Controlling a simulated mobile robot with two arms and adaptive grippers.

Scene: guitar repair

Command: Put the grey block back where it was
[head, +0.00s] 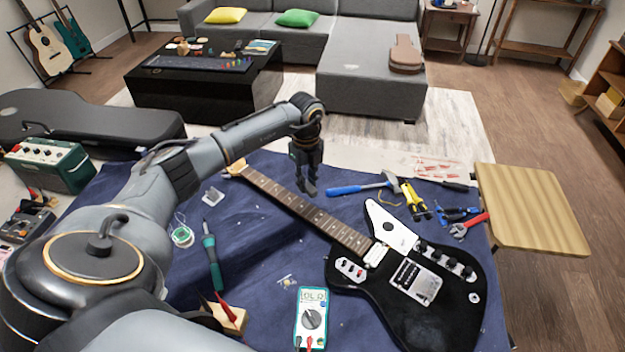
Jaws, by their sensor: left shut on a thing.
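My left gripper (308,188) reaches in from the left and points down just behind the guitar neck (300,203). Its fingers are shut on a small dark grey piece, which I take to be the grey block; the fingers hide most of it and its outline is hard to make out. I cannot tell whether it touches the blue cloth (255,270) below. A black electric guitar (400,310) lies on the cloth, its neck running to the upper left. My right gripper is not in view.
A blue-handled hammer (360,187), yellow-handled pliers (412,198) and red-handled pliers (468,225) lie behind the guitar.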

